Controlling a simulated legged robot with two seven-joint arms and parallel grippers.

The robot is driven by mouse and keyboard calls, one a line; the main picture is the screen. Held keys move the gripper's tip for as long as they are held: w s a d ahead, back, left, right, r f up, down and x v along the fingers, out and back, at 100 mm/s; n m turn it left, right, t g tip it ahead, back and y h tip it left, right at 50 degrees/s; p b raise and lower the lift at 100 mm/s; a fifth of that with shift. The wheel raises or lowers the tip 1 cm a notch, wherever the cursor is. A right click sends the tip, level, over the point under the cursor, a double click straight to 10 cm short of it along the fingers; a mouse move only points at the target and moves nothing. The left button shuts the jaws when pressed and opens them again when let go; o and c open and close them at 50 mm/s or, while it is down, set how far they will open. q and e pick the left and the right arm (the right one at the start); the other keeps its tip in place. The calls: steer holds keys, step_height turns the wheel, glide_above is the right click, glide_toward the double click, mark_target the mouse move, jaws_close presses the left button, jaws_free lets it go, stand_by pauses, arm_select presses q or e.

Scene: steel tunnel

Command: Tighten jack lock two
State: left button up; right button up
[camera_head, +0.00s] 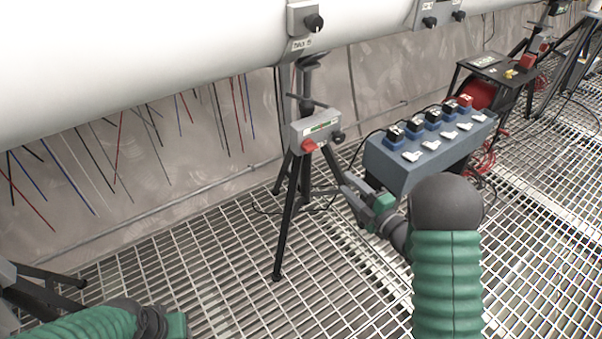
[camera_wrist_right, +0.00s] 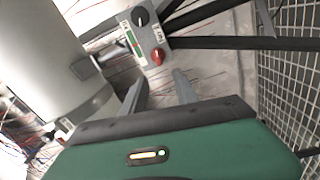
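A black tripod jack (camera_head: 305,180) stands on the grating under the large white pipe. Its grey box (camera_head: 322,129) carries a red knob (camera_head: 309,146), a black knob (camera_head: 338,137) and a small green-marked display. In the right wrist view the red knob (camera_wrist_right: 158,57) and black knob (camera_wrist_right: 141,17) show beyond the fingertips. I cannot tell which part is jack lock two. My right gripper (camera_head: 349,195) is open and empty, below and right of the box, apart from it; its spread fingers (camera_wrist_right: 158,85) show in the wrist view. My left gripper (camera_head: 177,326) shows only partly at the bottom edge; its fingers are hidden.
A blue-grey box (camera_head: 430,150) with several switches stands right of the tripod, close to my right gripper. A black stand with a red reel (camera_head: 482,95) is behind it. A grey unit with a black knob (camera_head: 314,22) is on the pipe. Loose wires hang along the wall.

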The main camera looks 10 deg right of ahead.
mark_target(313, 151)
steer(key=b+x, duration=0.6)
steer(key=x, duration=1)
steer(key=shift+b, duration=0.3)
steer(key=shift+w+a+r, duration=0.1)
steer(key=shift+w+r, duration=0.1)
steer(key=shift+w, duration=0.2)
steer(key=shift+f, duration=0.1)
jaws_close()
